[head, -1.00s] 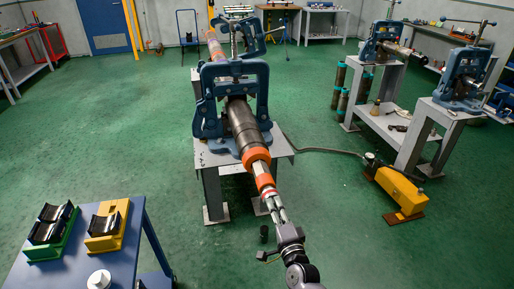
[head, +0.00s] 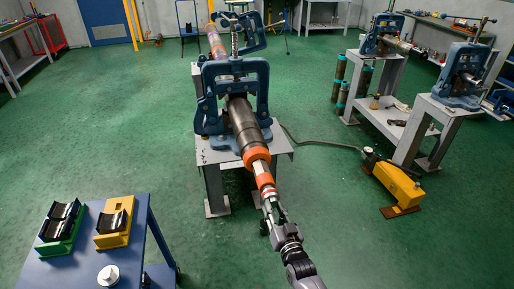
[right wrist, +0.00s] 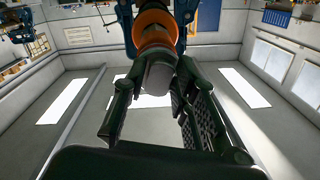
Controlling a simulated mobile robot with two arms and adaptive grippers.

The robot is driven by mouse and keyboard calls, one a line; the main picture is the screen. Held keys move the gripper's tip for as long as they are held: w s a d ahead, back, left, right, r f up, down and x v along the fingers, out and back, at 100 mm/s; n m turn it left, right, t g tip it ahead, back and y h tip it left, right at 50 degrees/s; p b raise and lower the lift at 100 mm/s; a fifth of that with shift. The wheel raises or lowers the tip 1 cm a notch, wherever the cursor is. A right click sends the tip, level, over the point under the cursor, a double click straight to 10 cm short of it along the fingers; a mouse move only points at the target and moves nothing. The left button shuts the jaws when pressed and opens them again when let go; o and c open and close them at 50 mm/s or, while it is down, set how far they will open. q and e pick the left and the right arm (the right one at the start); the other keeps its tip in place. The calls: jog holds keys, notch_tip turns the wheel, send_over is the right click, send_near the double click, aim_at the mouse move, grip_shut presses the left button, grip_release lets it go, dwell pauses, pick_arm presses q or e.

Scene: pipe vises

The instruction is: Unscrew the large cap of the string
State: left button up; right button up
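The string (head: 243,122) is a long dark pipe clamped in blue vises (head: 211,100), sloping toward me. Its near end carries a wide orange ring (head: 256,155), a narrower light metal section and a second orange band (head: 264,180). Which part counts as the large cap is not clear. My right gripper (head: 267,196) is at this near end, in line with the pipe. In the right wrist view its fingers (right wrist: 159,84) are apart, one on each side of the rounded grey end piece (right wrist: 157,76). Contact cannot be told. My left gripper is not in view.
A blue table (head: 85,262) at lower left holds a green cradle (head: 58,245), a yellow cradle (head: 112,240) and a white round part (head: 108,275). A yellow pump (head: 396,187) with a hose stands on the floor at right. Smaller vises stand behind it. Green floor between is clear.

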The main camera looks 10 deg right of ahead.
jog(key=shift+o, duration=1.1)
jog(key=shift+w+r, duration=0.15)
jog(key=shift+r, duration=0.05)
jog(key=shift+d+r, duration=0.1)
jog(key=shift+s+r+p, duration=0.1)
jog(key=shift+s+p, duration=0.5)
jog(key=shift+s, duration=0.55)
